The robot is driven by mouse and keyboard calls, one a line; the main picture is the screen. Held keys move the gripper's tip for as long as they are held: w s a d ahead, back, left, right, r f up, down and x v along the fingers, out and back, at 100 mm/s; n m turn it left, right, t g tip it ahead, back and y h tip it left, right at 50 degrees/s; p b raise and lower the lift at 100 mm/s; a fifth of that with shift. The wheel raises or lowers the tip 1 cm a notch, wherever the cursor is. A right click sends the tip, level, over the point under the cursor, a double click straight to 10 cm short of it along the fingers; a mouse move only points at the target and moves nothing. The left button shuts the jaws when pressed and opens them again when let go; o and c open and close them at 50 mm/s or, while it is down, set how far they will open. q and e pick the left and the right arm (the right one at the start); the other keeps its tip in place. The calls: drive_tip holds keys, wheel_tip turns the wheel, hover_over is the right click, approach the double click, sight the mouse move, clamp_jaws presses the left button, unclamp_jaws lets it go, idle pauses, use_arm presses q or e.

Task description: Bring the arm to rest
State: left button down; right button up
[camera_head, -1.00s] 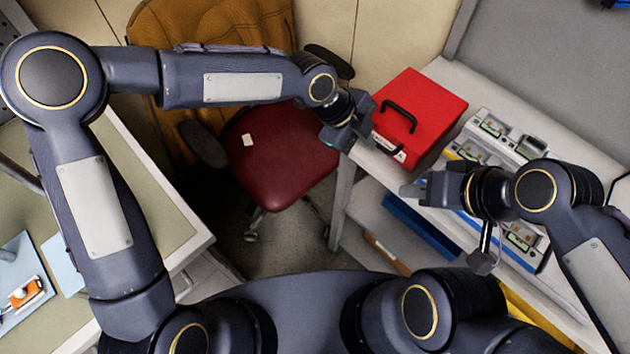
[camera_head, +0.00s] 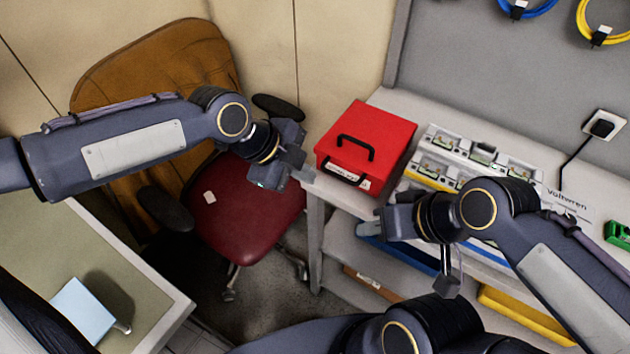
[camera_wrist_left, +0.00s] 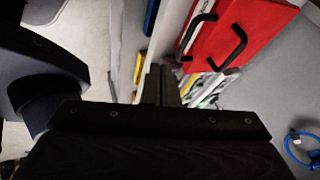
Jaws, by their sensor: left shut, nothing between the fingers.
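My left gripper (camera_head: 304,176) is in front of the red chair, near the left end of the bench with the red box. It is shut and empty; its fingers also show together in the left wrist view (camera_wrist_left: 160,82). My right gripper (camera_head: 366,226) is over the front edge of the bench, left of the pump rack. Its fingers look close together and nothing shows held in them, but I cannot tell whether they are shut.
A red box (camera_head: 372,135) with a black handle stands on the white bench (camera_head: 392,99). The pump rack (camera_head: 519,172) is to its right. A red chair (camera_head: 228,225) stands between the bench and the left table (camera_head: 147,298).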

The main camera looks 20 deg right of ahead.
use_arm(q)
drive_tip(key=v, duration=0.4)
drive_tip(key=shift+s+f, duration=0.1)
drive_tip(key=shift+f, duration=0.05)
drive_tip(key=shift+a, duration=0.15)
drive_tip(key=s+a+n+t+y, duration=0.35)
drive_tip(key=a+n, duration=1.05)
drive_tip(key=a, duration=0.7)
drive_tip(key=s+a+f+n+t, duration=0.2)
drive_tip(key=s+a+f+n, duration=0.2)
drive_tip(key=s+a+n, duration=0.5)
drive_tip(key=s+n, duration=0.1)
drive_tip(key=n, duration=0.4)
drive_tip(key=shift+s+a+n+h, duration=0.3)
drive_tip(key=shift+s+n+h, duration=0.05)
drive_tip(key=shift+s+n, duration=0.05)
